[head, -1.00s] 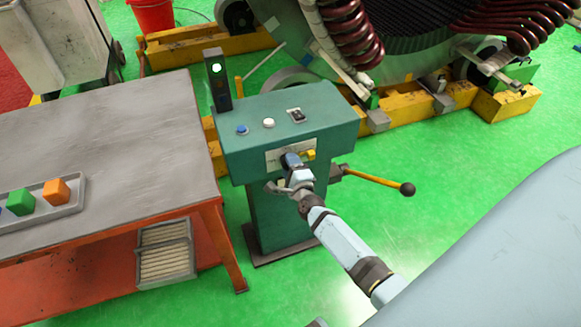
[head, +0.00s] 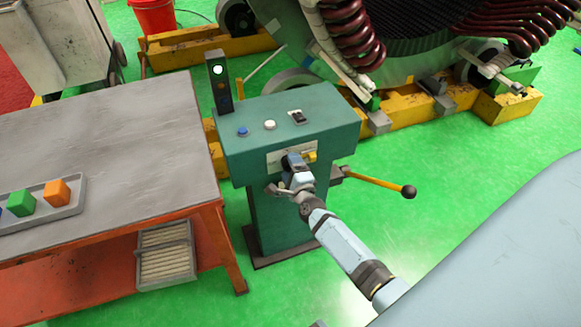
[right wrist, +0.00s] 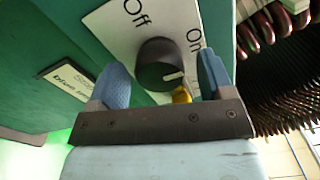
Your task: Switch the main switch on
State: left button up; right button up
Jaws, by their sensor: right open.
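The main switch is a dark round knob (right wrist: 158,62) with a white pointer line, on a white plate marked "Off" and "On" in the right wrist view. The pointer line lies toward the right side of the knob, on the side of the "On" label. My right gripper (right wrist: 163,78) is open, with one blue finger on each side of the knob; I cannot tell whether they touch it. In the head view my right gripper (head: 293,163) is at the front of the green control console (head: 330,120) and hides the knob. My left gripper is not in view.
The console top has a blue button (head: 242,132), a white button (head: 269,125) and a black rocker (head: 297,116). A signal tower (head: 219,88) has its top lamp lit. A yellow lever (head: 372,181) sticks out right. A grey-topped table (head: 110,130) stands left.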

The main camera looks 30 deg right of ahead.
jog(key=v, duration=1.3)
jog(key=shift+s, duration=0.25)
